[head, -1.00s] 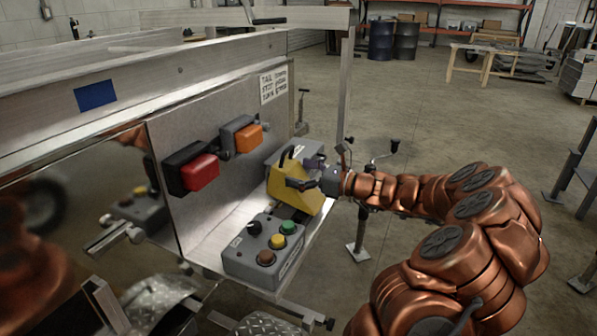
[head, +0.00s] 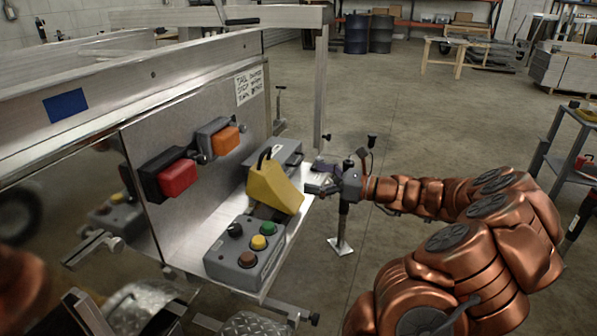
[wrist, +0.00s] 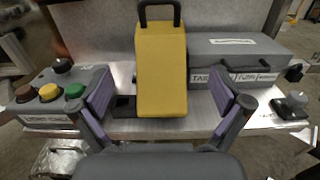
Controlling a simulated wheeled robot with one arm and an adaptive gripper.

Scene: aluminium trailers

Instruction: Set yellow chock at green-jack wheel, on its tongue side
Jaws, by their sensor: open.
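The yellow chock (head: 274,188), a wedge with a dark handle on top, rests on the metal shelf of the trailer end. It stands between a grey button box and a grey case. My gripper (head: 318,180) is open and empty, just to the right of the chock in the head view. In the wrist view the chock (wrist: 161,72) is ahead, between the two spread purple-padded fingers (wrist: 168,108), with gaps on both sides. I cannot make out a green jack or its wheel in these frames.
The button box (head: 244,252) has green, yellow, brown and black knobs. The grey case (wrist: 236,60) is right of the chock. Red (head: 178,178) and orange (head: 226,139) lamps are on the panel. A jack stand (head: 341,225) is on the floor.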

